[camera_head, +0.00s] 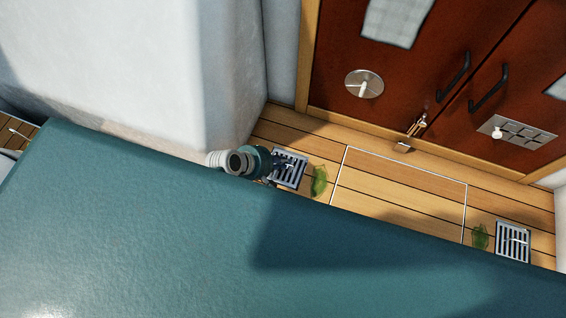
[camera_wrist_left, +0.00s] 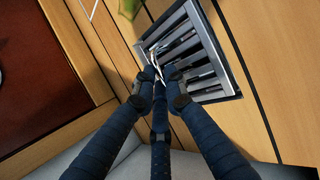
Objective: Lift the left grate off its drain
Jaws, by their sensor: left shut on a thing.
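The left grate (camera_head: 295,173) is a grey metal square with dark slots, on the plank floor by the teal block's edge. My left gripper (camera_head: 279,167) is at its left part, partly hidden by my own wrist. In the left wrist view the grate (camera_wrist_left: 210,64) fills the upper middle. There the dark blue fingers of my left gripper (camera_wrist_left: 163,76) are closed together at the grate's near side, by a thin pale piece. I cannot tell whether the grate is raised; the drain under it is hidden. My right gripper is not in view.
The teal block (camera_head: 150,230) covers the lower part of the head view. A green leaf (camera_head: 319,181) lies right of the grate. Another grate (camera_head: 513,241) is at far right, beside a second leaf (camera_head: 480,237). Red-brown doors (camera_head: 430,70) stand behind; a white wall (camera_head: 170,80) is left.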

